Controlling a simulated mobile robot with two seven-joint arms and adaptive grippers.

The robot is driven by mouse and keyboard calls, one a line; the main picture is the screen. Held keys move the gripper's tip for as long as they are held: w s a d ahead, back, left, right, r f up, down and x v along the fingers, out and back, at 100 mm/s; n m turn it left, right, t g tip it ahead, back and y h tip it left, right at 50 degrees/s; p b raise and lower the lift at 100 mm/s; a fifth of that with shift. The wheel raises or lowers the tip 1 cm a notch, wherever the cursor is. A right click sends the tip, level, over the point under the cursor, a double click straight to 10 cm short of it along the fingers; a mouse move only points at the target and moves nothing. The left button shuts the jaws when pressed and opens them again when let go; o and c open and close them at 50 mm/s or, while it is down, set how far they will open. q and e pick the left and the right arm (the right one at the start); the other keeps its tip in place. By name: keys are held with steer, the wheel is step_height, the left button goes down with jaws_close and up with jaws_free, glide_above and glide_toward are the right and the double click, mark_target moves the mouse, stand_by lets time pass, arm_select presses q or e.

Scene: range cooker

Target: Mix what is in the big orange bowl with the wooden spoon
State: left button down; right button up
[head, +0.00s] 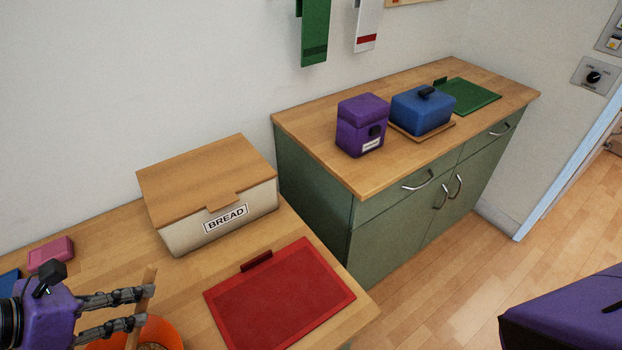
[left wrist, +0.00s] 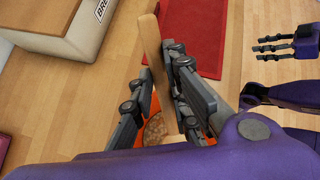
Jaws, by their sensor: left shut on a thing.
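My left gripper (head: 143,305) is shut on the wooden spoon (head: 148,283), which stands nearly upright between its fingers. The spoon also shows in the left wrist view (left wrist: 152,45), its handle rising past the fingertips. The big orange bowl (head: 176,331) is at the bottom edge of the head view, just below the gripper and partly cut off. Brown contents (left wrist: 155,130) show inside it in the left wrist view. The spoon's lower end is hidden, so I cannot tell how deep it reaches. My right gripper (left wrist: 265,48) shows only in the left wrist view, with no object visible in it.
A bread box (head: 222,217) stands behind the bowl, and a red board (head: 280,300) lies to its right. A pink block (head: 51,253) lies at the left. A separate green cabinet (head: 400,232) carries a purple canister (head: 362,126) and a blue butter dish (head: 421,112).

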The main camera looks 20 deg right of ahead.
arm_select(q)
step_height(320, 180, down, 3)
steer(key=shift+r+b, duration=0.2)
steer(key=shift+b, duration=0.4)
steer(key=shift+f+b, duration=0.6)
steer(key=shift+f, duration=0.5)
arm_select(e)
steer(key=f, duration=0.1)
steer(key=s+f, duration=0.1)
steer(key=f, duration=0.1)
steer(key=shift+s+f+g, duration=0.1)
steer(key=shift+s+g, duration=0.2)
steer(key=shift+w, duration=0.1)
